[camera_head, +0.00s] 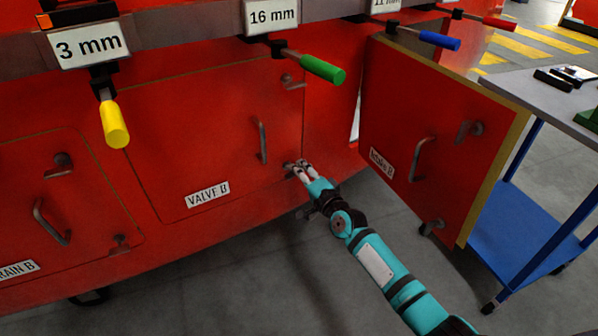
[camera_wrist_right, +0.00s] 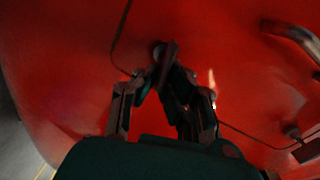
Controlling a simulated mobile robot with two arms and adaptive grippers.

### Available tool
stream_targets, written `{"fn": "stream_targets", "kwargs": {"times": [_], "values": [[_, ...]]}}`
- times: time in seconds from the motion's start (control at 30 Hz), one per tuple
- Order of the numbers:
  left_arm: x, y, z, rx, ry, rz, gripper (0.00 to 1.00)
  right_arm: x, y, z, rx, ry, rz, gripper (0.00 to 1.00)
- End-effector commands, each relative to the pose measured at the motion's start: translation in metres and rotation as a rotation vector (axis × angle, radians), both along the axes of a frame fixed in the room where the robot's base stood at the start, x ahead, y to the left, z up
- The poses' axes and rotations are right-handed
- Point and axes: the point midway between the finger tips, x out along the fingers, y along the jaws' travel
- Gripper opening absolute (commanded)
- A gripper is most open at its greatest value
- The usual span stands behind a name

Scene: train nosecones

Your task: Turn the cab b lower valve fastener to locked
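The red VALVE B panel (camera_head: 205,145) stands closed on the train's nose in the head view. Its lower fastener (camera_head: 289,167) is at the panel's lower right corner, partly hidden by my right gripper (camera_head: 302,171). In the right wrist view the dark fastener (camera_wrist_right: 166,60) shows between the fingertips of my right gripper (camera_wrist_right: 160,84). The two fingers converge on its lever and appear closed on it. The lever points roughly toward the gripper in that view. The upper fastener (camera_head: 291,81) is near the panel's upper right corner. My left gripper is not in view.
An open red door labelled Intake B (camera_head: 440,120) sticks out right of my arm. A cart with a blue shelf (camera_head: 530,235) stands beyond it. Grey floor below is clear.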

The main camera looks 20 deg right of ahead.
Motion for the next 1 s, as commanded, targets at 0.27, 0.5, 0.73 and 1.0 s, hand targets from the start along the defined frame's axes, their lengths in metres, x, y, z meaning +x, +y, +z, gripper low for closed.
{"fn": "stream_targets", "kwargs": {"times": [0.27,0.5,0.73,1.0], "values": [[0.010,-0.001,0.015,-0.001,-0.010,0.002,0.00,0.000,-0.001,-0.005,0.161,0.037,-0.001,0.00],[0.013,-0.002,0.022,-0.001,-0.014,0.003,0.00,0.000,-0.001,-0.005,0.226,0.052,-0.001,0.00],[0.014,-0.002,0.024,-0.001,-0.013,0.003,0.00,0.000,-0.001,-0.005,0.241,0.056,0.000,0.00],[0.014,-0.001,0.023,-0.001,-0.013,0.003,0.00,0.000,-0.001,-0.006,0.242,0.056,0.000,0.00]]}}
